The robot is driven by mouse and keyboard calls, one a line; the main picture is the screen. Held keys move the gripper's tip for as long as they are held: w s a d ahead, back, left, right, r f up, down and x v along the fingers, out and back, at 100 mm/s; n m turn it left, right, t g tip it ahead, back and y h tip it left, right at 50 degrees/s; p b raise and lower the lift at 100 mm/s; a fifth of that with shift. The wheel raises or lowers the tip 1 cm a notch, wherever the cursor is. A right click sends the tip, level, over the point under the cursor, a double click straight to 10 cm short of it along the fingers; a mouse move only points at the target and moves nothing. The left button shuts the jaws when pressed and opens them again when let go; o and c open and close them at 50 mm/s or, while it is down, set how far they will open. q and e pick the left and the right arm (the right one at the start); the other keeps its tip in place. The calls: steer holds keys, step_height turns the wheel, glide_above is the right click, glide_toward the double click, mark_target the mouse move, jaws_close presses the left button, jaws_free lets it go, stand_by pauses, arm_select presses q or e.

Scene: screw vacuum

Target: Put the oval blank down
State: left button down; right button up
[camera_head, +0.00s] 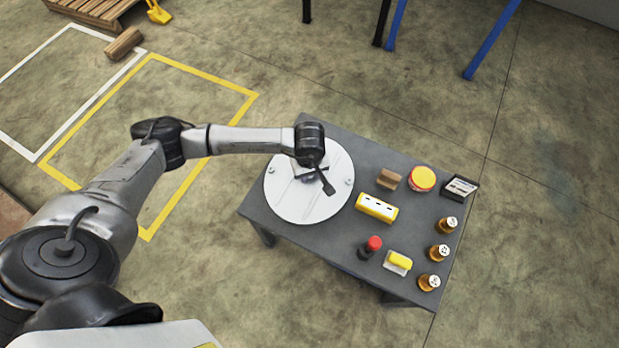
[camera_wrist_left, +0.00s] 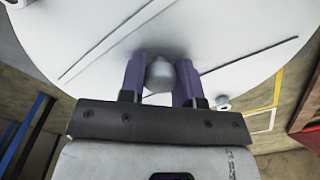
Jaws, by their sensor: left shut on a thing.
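The oval blank (camera_head: 298,206) is a large, pale, flat round plate at the left end of the grey table (camera_head: 400,185) in the head view. My left gripper (camera_head: 309,177) is above its middle. In the left wrist view the two purple fingers of this gripper (camera_wrist_left: 161,82) are shut on a rounded grey knob (camera_wrist_left: 160,74) on the blank (camera_wrist_left: 225,35). The arm hides part of the plate in the head view. I cannot tell whether the blank touches the tabletop. My right gripper is in neither view.
To the right of the blank stand a yellow block with dark holes (camera_head: 376,208), a brown block (camera_head: 389,179), a round red-and-yellow tin (camera_head: 422,178), a red-topped item (camera_head: 373,244), a yellow item (camera_head: 399,261) and several amber jars (camera_head: 439,252). Yellow floor lines (camera_head: 200,73) lie left.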

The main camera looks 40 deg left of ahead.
mark_target(309, 178)
arm_select(q)
step_height(309, 178, down, 3)
steer(key=shift+r+b, duration=0.1)
steer(key=shift+b, duration=0.45)
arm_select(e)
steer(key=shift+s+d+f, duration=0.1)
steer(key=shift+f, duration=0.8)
arm_select(q)
steer(key=shift+f, duration=0.2)
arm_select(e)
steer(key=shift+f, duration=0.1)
arm_select(q)
steer(key=c, duration=0.8)
jaws_free()
